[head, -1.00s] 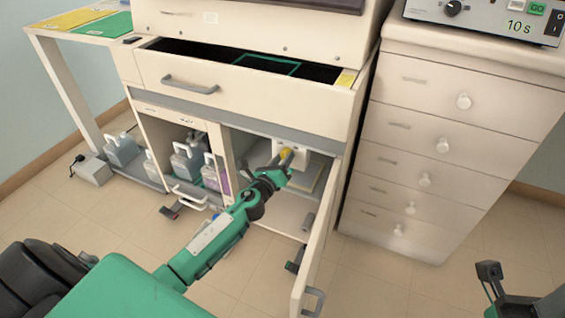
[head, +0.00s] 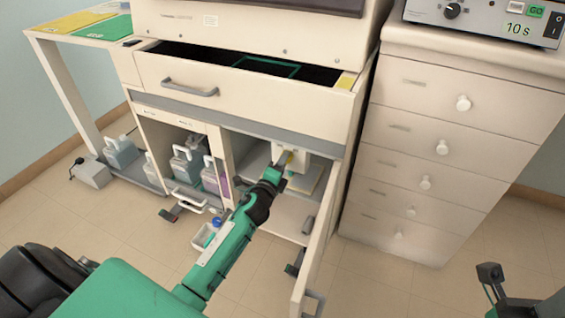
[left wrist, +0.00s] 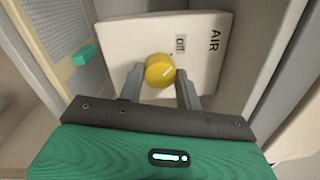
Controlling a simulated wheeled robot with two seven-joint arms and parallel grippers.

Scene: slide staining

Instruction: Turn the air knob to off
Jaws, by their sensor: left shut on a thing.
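The yellow air knob (left wrist: 160,70) sits on a cream panel (left wrist: 205,75) marked AIR, with a small Off label (left wrist: 180,45) above and right of the knob. My left gripper (left wrist: 160,84) is shut on the knob, one finger on each side. In the head view my left gripper (head: 283,160) reaches into the open lower right cabinet and hides most of the knob. Part of my right gripper (head: 490,272) shows at the lower right, far from the panel; its jaws are unclear.
The open cabinet door (head: 318,240) stands right of my left arm. Bottles (head: 186,165) stand in the left compartment. An open drawer (head: 240,85) juts out above. A drawer unit (head: 440,150) stands to the right.

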